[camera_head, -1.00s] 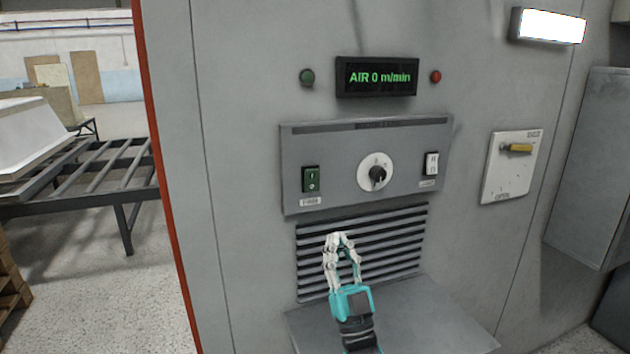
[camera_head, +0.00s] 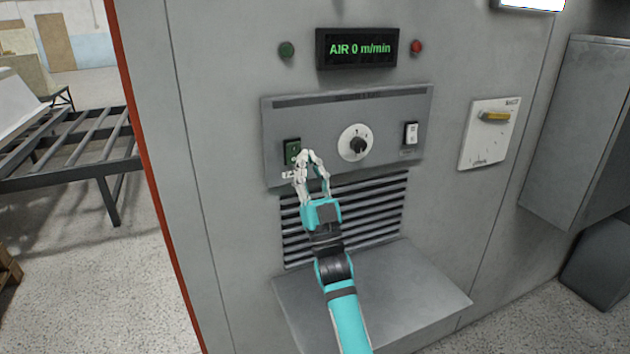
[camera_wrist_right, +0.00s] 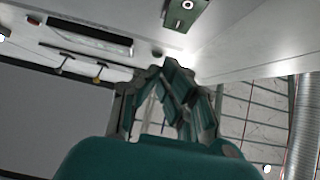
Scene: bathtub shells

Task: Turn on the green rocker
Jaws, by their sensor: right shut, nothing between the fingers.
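The green rocker (camera_head: 291,151) sits at the left of the grey control panel (camera_head: 385,100). Its lower part is partly hidden by my right gripper (camera_head: 304,156) in the head view. The gripper is shut and empty, with its fingertips at or just in front of the rocker's lower edge. I cannot tell whether they touch it. In the right wrist view the green rocker (camera_wrist_right: 187,14) shows at the top, above the gripper's fingers (camera_wrist_right: 172,66). The display (camera_head: 357,48) reads "AIR 0 m/min". My left gripper is not in view.
A round selector knob (camera_head: 356,143) and a white rocker (camera_head: 411,134) are on the same panel. A louvred vent (camera_head: 385,205) and a grey shelf (camera_head: 400,290) are below. Green and red lamps (camera_head: 417,47) flank the display.

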